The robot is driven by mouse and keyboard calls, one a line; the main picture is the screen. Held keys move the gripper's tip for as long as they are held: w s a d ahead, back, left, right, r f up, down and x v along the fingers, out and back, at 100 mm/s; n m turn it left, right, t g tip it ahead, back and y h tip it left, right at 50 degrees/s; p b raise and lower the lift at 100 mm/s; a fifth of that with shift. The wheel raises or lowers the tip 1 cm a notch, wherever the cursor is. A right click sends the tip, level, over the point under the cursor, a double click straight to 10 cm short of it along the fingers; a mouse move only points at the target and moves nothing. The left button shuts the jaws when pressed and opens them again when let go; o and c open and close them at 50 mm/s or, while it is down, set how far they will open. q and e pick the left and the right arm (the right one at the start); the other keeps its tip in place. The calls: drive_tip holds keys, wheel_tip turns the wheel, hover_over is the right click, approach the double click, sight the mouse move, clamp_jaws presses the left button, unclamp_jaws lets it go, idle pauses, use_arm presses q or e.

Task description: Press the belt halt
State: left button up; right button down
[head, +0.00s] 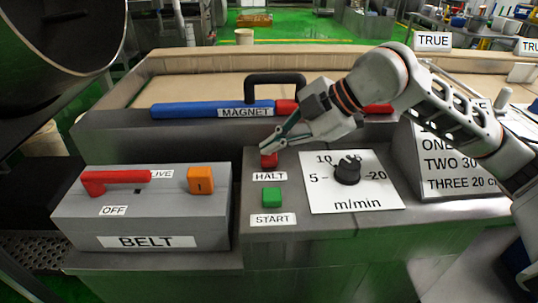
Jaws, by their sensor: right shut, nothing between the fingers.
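The red belt halt button (268,160) sits on the grey console, just above its HALT label (269,176). My right gripper (272,146) is shut and empty, its fingertips right over the top of the red button and partly covering it. I cannot tell whether the fingertips touch the button. The green START button (271,196) is below the HALT label. My left gripper is not in view.
A black dial (347,170) on a white m/min plate lies right of the buttons. The BELT box (145,215) with a red lever (115,179) and orange switch (201,180) stands left. A blue and red magnet bar (213,108) with a black handle lies behind.

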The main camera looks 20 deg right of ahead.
sight(273, 157)
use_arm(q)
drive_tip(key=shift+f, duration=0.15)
use_arm(e)
drive_tip(key=shift+f, duration=0.6)
idle(0.5)
drive_tip(key=shift+r, duration=0.1)
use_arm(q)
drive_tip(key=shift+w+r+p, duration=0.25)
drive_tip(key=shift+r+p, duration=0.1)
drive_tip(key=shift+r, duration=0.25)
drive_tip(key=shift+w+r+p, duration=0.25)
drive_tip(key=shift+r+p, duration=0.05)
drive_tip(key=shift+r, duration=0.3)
use_arm(e)
drive_tip(key=shift+r, duration=0.9)
drive_tip(key=shift+r+p, duration=1.75)
drive_tip(key=shift+r, duration=0.85)
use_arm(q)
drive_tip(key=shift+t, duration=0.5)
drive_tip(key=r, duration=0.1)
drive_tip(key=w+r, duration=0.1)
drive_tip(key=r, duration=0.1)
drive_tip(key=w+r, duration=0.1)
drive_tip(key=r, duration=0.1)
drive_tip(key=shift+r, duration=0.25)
use_arm(e)
drive_tip(key=shift+f, duration=0.1)
